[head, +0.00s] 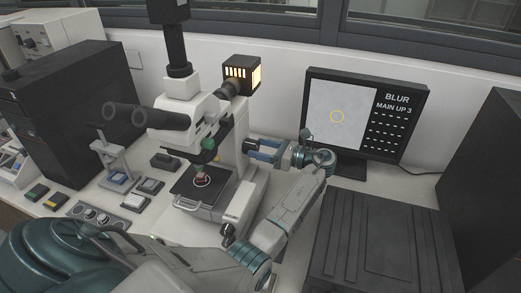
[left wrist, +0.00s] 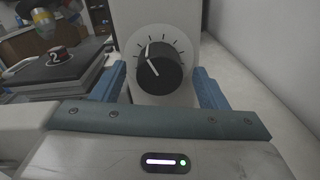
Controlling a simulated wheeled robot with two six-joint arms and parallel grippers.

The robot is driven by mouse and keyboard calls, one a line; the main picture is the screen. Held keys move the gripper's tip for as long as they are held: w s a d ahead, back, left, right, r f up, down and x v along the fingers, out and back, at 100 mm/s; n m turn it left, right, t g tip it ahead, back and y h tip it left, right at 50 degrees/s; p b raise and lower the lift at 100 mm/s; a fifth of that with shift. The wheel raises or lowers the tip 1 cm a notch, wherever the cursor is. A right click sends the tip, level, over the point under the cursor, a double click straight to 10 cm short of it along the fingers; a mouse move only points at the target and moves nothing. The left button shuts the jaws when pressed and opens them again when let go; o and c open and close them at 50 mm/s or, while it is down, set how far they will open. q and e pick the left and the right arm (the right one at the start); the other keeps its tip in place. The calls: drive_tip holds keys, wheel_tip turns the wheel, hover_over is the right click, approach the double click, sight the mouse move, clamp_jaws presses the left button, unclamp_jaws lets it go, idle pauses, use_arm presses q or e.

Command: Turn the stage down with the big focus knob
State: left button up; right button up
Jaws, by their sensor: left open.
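The big focus knob (left wrist: 160,68) is a black dial with a white pointer line toward the upper left, ringed by tick marks on a pale housing. My left gripper (head: 256,150) is open at the right side of the microscope (head: 225,145). Its blue fingers show in the left wrist view (left wrist: 158,88), one on each side of the knob; I cannot tell whether they touch it. The knob is not clear in the head view. The dark stage (head: 190,195) carries a red-sided mount (head: 202,180), marked 2 in the left wrist view. My right gripper is not in view.
The monitor (head: 365,120) reads BLUR and MAIN UP 3, with a yellow circle on a blank field. A smaller black knob (head: 228,232) is low on the microscope's near side. A dark ribbed case (head: 375,240) lies at the right. A black cabinet (head: 60,110) stands left.

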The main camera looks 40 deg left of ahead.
use_arm(q)
drive_tip(key=shift+a, duration=0.2)
drive_tip(key=c, duration=1)
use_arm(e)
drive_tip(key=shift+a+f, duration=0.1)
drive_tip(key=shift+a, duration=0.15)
use_arm(q)
drive_tip(key=shift+n, duration=0.3)
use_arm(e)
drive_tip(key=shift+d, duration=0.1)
use_arm(q)
drive_tip(key=n, duration=0.2)
drive_tip(key=shift+s+n, duration=0.1)
drive_tip(key=shift+n, duration=0.2)
drive_tip(key=shift+f+n+b, duration=0.1)
drive_tip(key=shift+n+b, duration=0.85)
drive_tip(key=shift+n, duration=0.85)
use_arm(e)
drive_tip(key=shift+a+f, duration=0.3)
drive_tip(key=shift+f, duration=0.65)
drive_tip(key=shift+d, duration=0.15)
